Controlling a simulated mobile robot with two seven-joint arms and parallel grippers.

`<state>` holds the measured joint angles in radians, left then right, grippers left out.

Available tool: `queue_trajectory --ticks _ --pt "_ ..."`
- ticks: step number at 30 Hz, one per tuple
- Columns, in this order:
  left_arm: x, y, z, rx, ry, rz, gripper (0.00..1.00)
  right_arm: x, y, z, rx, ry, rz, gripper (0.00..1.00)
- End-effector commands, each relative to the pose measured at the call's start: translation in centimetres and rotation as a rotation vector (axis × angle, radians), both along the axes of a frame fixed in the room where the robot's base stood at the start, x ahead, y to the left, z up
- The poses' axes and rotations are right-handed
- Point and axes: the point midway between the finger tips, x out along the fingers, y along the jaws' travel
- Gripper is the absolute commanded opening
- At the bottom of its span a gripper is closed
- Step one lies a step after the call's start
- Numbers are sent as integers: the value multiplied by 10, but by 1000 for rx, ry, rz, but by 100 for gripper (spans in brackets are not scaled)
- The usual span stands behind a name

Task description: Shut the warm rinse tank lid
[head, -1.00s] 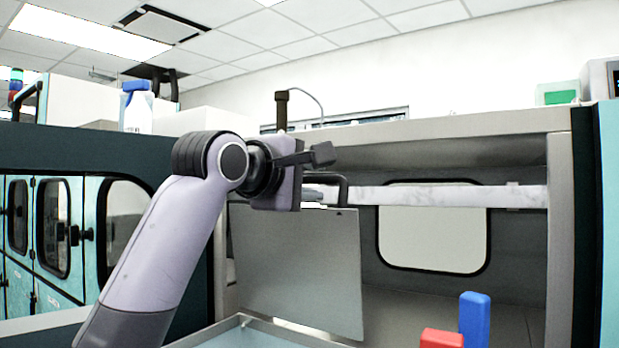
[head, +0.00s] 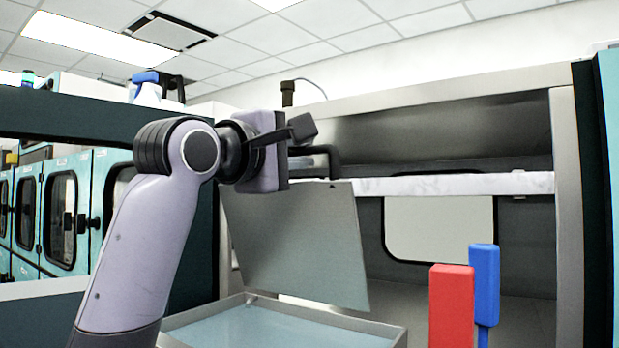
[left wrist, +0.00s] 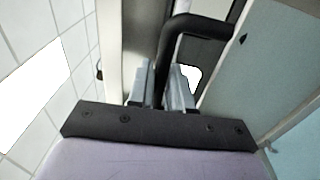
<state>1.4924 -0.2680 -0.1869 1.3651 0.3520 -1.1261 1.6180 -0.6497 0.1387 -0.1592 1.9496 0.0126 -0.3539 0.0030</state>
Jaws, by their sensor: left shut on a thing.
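The grey, flat lid (head: 295,245) stands tilted up over the rear of an open tank (head: 345,318) with pale blue liquid in it. A black bar handle (head: 334,158) sits at the lid's upper edge. My left gripper (head: 316,160) is shut on this handle. In the left wrist view, the gripper's fingers (left wrist: 162,88) close around the black handle (left wrist: 163,50), with the lid (left wrist: 275,60) to the right. The gripper body partly hides the lid's top left corner. My right gripper is not in view.
A red upright block (head: 452,305) and a blue one (head: 484,285) stand right of the tank. A white marbled ledge (head: 450,185) crosses behind the lid. Teal cabinets (head: 65,215) are at the left. A spray bottle (head: 148,88) stands behind.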

Motion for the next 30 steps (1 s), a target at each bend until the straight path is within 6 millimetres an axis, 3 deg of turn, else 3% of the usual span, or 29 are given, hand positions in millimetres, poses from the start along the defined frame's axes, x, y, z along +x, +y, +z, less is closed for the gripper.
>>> queue_trajectory --ticks 1,9,19,30 --pt "-6 4 -12 -19 -25 -2 0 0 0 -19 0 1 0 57" --pt "-35 25 -21 -103 -140 0 0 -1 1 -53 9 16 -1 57" --pt "-60 44 -39 -134 -181 -1 0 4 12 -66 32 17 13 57" --pt "-70 50 -42 -170 -233 -1 0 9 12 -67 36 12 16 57"
